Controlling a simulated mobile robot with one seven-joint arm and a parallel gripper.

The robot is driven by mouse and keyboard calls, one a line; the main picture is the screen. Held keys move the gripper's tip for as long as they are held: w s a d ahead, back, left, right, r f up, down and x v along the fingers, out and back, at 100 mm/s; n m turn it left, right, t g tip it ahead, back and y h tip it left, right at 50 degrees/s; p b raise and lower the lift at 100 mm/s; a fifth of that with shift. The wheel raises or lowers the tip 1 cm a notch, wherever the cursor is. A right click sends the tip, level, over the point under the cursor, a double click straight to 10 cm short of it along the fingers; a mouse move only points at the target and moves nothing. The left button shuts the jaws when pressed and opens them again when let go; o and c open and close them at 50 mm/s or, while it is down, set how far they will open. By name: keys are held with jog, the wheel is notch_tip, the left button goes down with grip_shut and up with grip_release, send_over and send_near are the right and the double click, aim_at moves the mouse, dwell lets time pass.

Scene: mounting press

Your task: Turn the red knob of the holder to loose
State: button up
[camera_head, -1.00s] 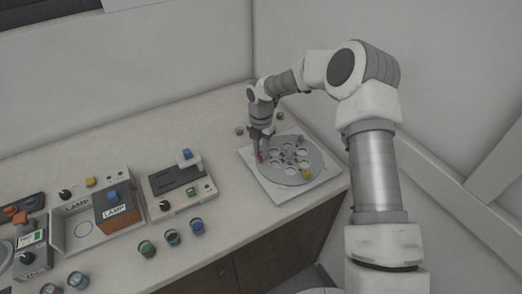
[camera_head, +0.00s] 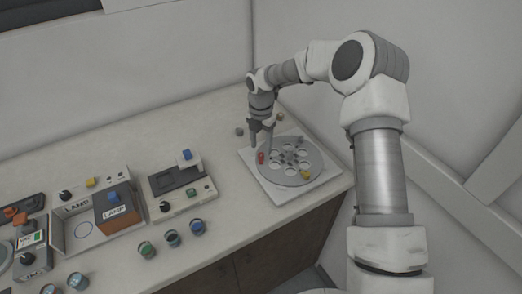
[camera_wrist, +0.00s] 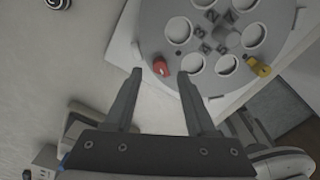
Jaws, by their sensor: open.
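The holder is a grey round disc (camera_head: 283,171) with several holes, on a white square base (camera_head: 264,186) at the right end of the counter. Its red knob (camera_head: 261,158) stands at the disc's left edge; in the wrist view the red knob (camera_wrist: 160,67) shows just ahead of and between the fingertips. A yellow knob (camera_head: 306,175) sits on the opposite edge, also at right in the wrist view (camera_wrist: 259,66). My gripper (camera_wrist: 160,73) is open and empty. In the head view my gripper (camera_head: 262,150) is just above the red knob.
Walls close off the back and right.

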aim_at(261, 154)
notch_tip(261, 154, up, 14)
dwell(0.3)
jog(key=s+d+r+m+t+h, duration=0.1)
jog(key=s+d+r+m, duration=0.3)
jog(key=s+r+m, duration=0.35)
jog(key=s+d+r+m+t+h, duration=0.15)
jog(key=s+d+r+m, duration=0.25)
jog(key=s+r+m, duration=0.4)
jog(key=s+d+f+m+t+y, duration=0.1)
jog(key=s+d+m, duration=0.2)
jog(key=s+m, duration=0.4)
jog(key=s+d+f+m+t+y, duration=0.1)
jog(key=s+d+m+t, duration=0.1)
jog(key=s+m, duration=0.5)
jog(key=s+d, duration=0.1)
jog(key=s, duration=0.3)
jog(key=shift+f, duration=0.35)
